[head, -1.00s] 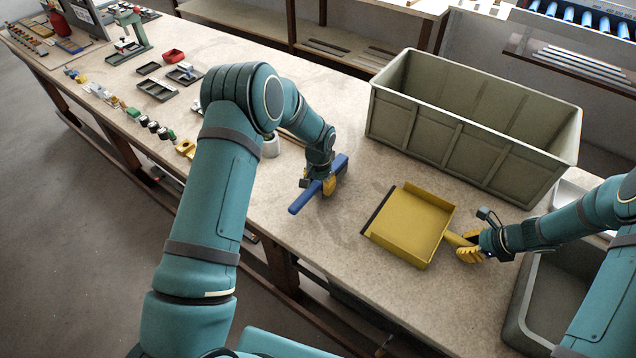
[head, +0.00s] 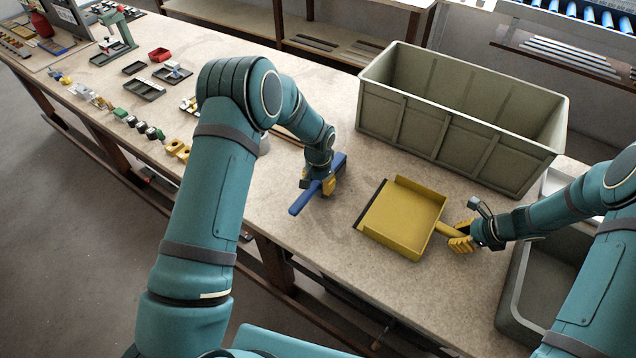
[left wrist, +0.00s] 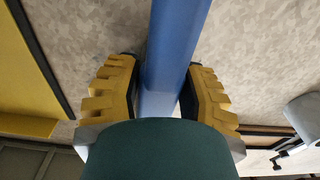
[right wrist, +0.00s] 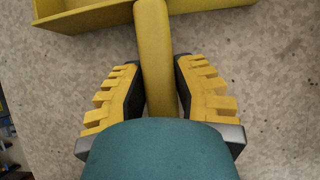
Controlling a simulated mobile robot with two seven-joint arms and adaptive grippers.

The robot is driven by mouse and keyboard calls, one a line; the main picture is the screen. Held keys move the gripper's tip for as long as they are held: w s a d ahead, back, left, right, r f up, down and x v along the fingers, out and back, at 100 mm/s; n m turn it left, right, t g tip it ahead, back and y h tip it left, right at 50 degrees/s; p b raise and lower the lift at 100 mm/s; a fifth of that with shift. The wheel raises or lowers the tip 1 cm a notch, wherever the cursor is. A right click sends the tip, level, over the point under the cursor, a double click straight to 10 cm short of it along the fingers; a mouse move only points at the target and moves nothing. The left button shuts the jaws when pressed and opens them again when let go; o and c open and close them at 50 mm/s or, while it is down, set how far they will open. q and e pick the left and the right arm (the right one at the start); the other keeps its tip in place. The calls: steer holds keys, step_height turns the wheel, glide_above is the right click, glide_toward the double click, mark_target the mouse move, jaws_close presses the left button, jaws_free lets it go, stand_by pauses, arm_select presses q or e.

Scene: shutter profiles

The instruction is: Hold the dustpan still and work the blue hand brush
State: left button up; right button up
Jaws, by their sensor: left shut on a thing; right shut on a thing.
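The blue hand brush (head: 303,201) is on or just above the worktop, left of the dustpan. My left gripper (head: 328,185) is shut on the brush; the left wrist view shows its yellow fingers on both sides of the blue handle (left wrist: 172,60). The brush's bristles cannot be made out. The yellow dustpan (head: 400,222) lies on the worktop with its dark front lip facing the brush and a gap between them. My right gripper (head: 462,238) is shut on the dustpan's handle (right wrist: 155,50), at the pan's right side.
A large grey-green crate (head: 440,135) stands behind the dustpan. A grey bin (head: 525,290) is at the right, below my right arm. Small parts and trays (head: 145,90) lie at the far left. The worktop between brush and dustpan is clear.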

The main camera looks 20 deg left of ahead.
arm_select(q)
steer(key=shift+d, duration=0.15)
steer(key=shift+s+d, duration=0.2)
steer(key=shift+d, duration=0.4)
steer(key=shift+s+d, duration=0.2)
steer(key=shift+d, duration=0.35)
steer(key=shift+s+d, duration=0.25)
steer(key=shift+d, duration=0.45)
steer(key=shift+s+d, duration=0.2)
steer(key=shift+d, duration=0.45)
steer(key=shift+s+d, duration=0.2)
steer(key=shift+d, duration=0.5)
steer(key=shift+s+d, duration=0.2)
steer(key=shift+d, duration=0.45)
steer(key=shift+s+d, duration=0.25)
steer(key=shift+d, duration=0.4)
steer(key=shift+s+d, duration=0.2)
steer(key=shift+d, duration=0.45)
